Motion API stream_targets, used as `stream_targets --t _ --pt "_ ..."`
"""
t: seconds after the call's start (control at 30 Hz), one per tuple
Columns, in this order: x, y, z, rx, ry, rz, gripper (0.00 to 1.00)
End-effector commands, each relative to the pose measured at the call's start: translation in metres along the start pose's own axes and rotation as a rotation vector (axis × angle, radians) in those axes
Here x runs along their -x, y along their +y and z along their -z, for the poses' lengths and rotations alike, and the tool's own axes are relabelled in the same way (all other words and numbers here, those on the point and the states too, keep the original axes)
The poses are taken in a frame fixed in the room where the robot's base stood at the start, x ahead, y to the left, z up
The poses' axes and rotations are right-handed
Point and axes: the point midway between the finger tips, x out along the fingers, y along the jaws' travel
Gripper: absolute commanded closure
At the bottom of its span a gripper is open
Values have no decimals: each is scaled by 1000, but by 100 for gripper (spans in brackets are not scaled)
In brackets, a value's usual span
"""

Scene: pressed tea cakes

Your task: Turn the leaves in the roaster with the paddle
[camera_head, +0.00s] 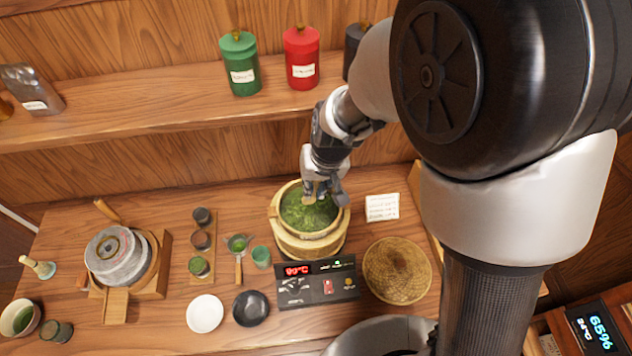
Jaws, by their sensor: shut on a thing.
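The roaster (283,240) is a round, pale wooden-looking vessel on the table, with green leaves (300,213) inside. A control box with a red display (300,270) sits at its front. My gripper (323,193) is over the back of the roaster's opening, pointing down. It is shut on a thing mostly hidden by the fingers. A small tan piece (309,200) shows below the fingers at the leaves, and I take it for the paddle. I cannot tell how deep it sits in the leaves.
A woven round tray (397,271) and a white card (382,207) are right of the roaster. Left are a small green cup (261,256), a strainer (238,245), white (205,313) and black (251,308) dishes, and a stone mill (118,256). A shelf (170,100) with canisters runs behind.

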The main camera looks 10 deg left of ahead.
Motion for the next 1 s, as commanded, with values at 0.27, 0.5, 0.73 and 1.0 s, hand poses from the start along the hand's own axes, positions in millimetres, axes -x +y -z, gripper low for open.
stream_targets --t 0.27,0.5,0.73,1.0 --pt "-37 5 -9 0 -2 0 100" --pt "-63 8 -14 -1 -1 0 100" --pt "-70 9 -16 -1 0 0 100" --pt "-69 9 -16 0 0 0 100"
